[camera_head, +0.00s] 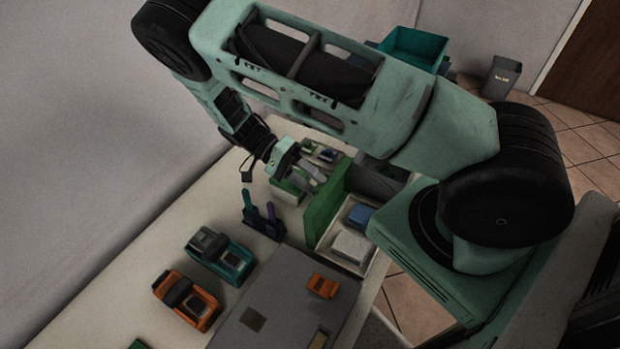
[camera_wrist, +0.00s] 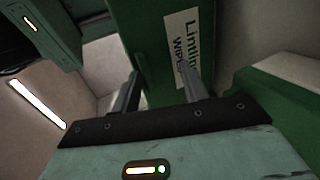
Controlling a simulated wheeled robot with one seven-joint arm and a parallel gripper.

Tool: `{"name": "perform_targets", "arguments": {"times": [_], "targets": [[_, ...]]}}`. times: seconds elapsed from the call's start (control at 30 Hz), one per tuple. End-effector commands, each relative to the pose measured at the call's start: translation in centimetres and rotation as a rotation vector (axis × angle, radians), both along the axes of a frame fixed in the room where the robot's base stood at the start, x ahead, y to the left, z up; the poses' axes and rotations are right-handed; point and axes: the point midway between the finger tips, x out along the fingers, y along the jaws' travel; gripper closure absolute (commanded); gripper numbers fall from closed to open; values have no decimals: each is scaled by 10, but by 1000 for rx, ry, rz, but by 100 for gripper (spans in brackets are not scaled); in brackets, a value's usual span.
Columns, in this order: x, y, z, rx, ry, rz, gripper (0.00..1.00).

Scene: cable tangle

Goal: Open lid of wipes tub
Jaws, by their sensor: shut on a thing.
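The wipes tub (camera_wrist: 153,40) is dark green with a white label reading "WIPES", partly cut off, and fills the upper middle of the wrist view. In the head view a green box that looks like the tub (camera_head: 286,191) stands at the far part of the table, partly behind my gripper (camera_head: 312,181). In the wrist view my gripper (camera_wrist: 160,82) has a grey finger on either side of a green part of the tub and is shut on it. I cannot tell the lid's edge from the body, or whether it is raised.
A green upright panel (camera_head: 325,208) stands close to the right of my gripper. A holder with blue and purple tools (camera_head: 262,218) is nearer on the table. Teal (camera_head: 220,254) and orange (camera_head: 187,299) devices sit at the left. A tray (camera_head: 349,246) holds blue and white items.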

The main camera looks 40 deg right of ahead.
Motion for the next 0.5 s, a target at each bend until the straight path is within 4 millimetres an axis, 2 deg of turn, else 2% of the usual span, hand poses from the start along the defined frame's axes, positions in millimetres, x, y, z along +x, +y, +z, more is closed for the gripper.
{"name": "perform_targets", "arguments": {"times": [0.13,0.23,0.5], "targets": [[3,4,-4,7,-8,-1,70],[13,7,-1,8,-9,0,70],[62,23,20,4,-8,0,70]]}}
